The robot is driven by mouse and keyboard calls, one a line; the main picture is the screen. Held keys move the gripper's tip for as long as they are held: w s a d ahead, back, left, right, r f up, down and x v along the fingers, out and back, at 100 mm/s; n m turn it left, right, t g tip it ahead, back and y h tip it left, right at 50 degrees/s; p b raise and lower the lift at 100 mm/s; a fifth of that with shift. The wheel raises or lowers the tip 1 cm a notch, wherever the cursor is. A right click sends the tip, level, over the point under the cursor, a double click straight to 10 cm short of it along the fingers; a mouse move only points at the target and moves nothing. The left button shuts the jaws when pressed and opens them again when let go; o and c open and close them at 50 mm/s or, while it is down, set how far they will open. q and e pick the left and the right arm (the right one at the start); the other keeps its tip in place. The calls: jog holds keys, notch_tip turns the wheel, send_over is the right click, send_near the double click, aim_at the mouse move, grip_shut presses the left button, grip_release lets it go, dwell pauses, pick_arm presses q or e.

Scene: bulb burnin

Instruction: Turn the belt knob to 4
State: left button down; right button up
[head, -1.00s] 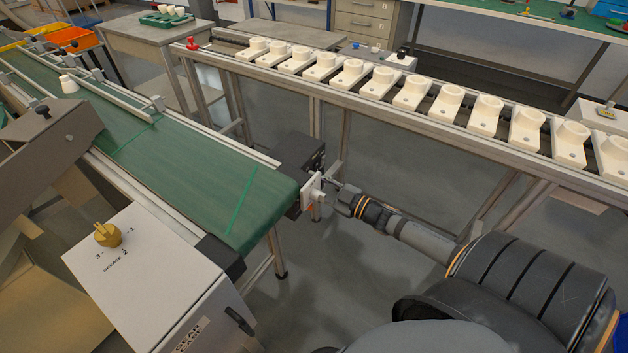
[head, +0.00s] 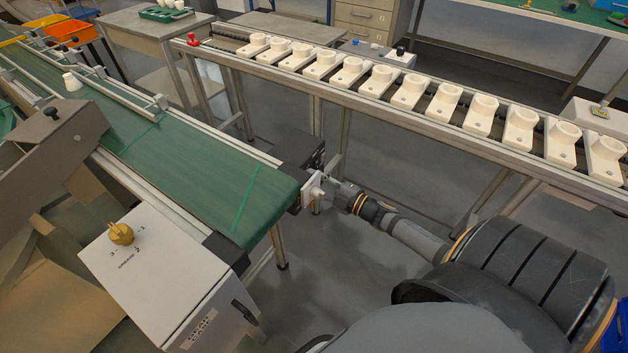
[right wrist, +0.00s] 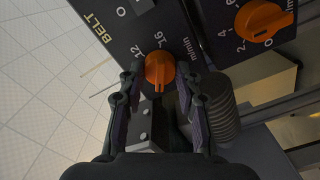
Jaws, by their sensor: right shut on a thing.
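The belt knob (right wrist: 160,70) is an orange knob on a dark panel (right wrist: 117,38) lettered BELT and m/min in the right wrist view. The numbers 12 and 16 show above it; its other numbers are hidden by my gripper. Its ridge runs roughly up and down in the picture, but I cannot tell its exact setting. My right gripper (right wrist: 160,80) has its fingers on both sides of the knob and is shut on it. In the head view my right gripper (head: 331,187) is at the end of the green conveyor belt (head: 215,185). My left gripper is in neither view.
A second orange knob (right wrist: 262,20) with its own numbers sits close to the right. A grey cabinet (head: 160,275) with a yellow knob (head: 121,233) stands in front of the belt. A rail (head: 420,118) of white fixtures runs behind my right arm.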

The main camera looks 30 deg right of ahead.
dwell(0.4)
jog(key=o, duration=1.2)
jog(key=shift+c, duration=0.2)
jog(key=shift+s, duration=0.15)
jog(key=v, duration=1.1)
jog(key=shift+s+d, duration=0.2)
jog(key=shift+s, duration=0.1)
jog(key=shift+f, duration=0.1)
